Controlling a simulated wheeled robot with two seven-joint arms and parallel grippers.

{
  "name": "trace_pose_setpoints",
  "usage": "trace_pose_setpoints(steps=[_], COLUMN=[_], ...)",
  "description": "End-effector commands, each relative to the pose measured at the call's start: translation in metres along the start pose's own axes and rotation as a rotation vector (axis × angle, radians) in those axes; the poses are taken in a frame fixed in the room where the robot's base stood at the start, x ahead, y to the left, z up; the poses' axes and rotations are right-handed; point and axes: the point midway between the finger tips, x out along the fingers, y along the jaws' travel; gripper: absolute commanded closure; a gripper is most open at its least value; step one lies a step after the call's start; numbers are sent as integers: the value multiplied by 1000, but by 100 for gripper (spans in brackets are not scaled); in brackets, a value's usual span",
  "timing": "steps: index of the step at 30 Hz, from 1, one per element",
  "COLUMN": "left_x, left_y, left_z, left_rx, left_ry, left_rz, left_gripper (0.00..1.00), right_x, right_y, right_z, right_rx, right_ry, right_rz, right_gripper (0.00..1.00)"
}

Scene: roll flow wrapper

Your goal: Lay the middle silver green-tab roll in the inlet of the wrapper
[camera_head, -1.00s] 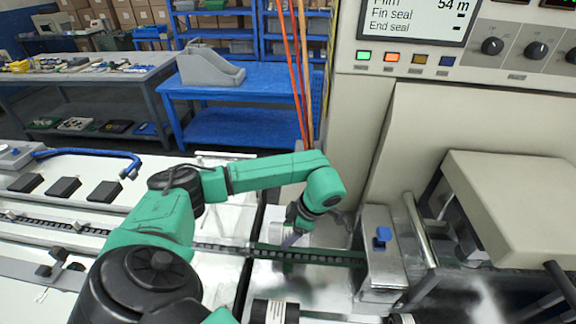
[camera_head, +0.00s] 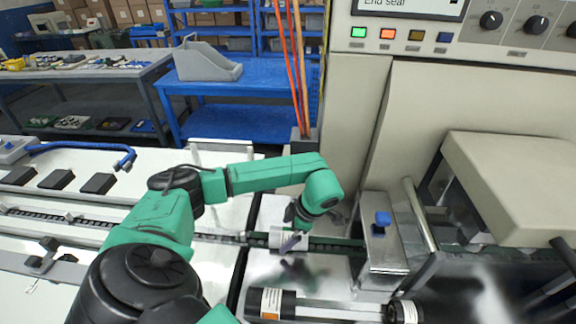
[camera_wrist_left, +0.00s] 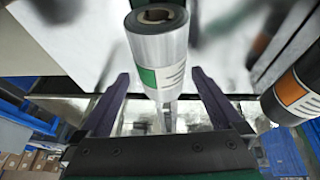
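In the left wrist view, a silver roll (camera_wrist_left: 160,50) with a green tab and a dark hollow core stands out between and beyond the fingers of my left gripper (camera_wrist_left: 163,88). The fingers are apart, with a gap on both sides of the roll. In the head view, my left gripper (camera_head: 293,240) points down over the chain track in front of the wrapper (camera_head: 360,110); blur and the wrist make the roll there hard to tell. The track runs to a metal block with a blue knob (camera_head: 382,219) at the wrapper. My right gripper is out of view.
A black roll with an orange-marked label (camera_wrist_left: 297,96) is close on the right in the wrist view. In the head view, a dark roll with a white label (camera_head: 271,302) lies at the bottom. Black pads (camera_head: 57,179) sit on the white bench at left. Tall orange rods stand behind my arm.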

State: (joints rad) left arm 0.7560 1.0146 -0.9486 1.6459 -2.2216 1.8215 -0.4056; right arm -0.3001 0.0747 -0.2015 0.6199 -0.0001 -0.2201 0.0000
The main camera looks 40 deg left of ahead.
Motion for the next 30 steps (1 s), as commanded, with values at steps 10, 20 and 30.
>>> trace_pose_setpoints(steps=[10, 20, 30], left_x=[-48, -138, -146], left_y=[1, 1, 0], left_z=[3, -2, 0], left_rx=[1, 0, -1], left_ry=[-6, -3, -1], left_rz=[5, 4, 0], left_gripper=[0, 0, 0], right_x=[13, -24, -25], right_y=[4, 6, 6], right_z=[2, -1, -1], right_rx=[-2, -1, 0], right_ry=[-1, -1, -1], right_rz=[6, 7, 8], right_gripper=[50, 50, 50])
